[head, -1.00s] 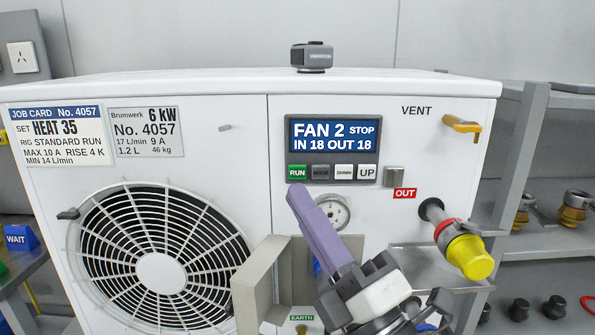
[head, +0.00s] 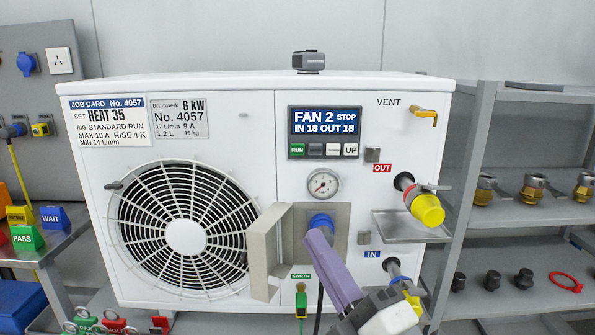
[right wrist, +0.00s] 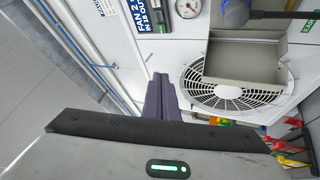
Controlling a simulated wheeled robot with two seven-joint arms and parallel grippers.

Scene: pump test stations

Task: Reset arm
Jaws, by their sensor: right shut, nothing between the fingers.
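My right gripper (head: 315,238) comes up from the lower right in the head view, its purple fingers together and empty. Its tips overlap the area just under a blue plug (head: 321,221) on the pump unit; I cannot tell whether they touch it. In the right wrist view the shut purple fingers (right wrist: 162,80) point toward the white unit. The white unit (head: 257,180) has a display (head: 324,121) reading FAN 2 STOP, IN 18 OUT 18, with buttons including RUN and UP below it. My left gripper is not in view.
An open grey cover (head: 263,250) juts out beside the blue plug. A gauge (head: 323,184) sits above. At right are a yellow-capped OUT port (head: 427,209) and a small tray (head: 412,228). Shelves (head: 530,215) with fittings stand right; WAIT and PASS blocks (head: 54,217) stand left.

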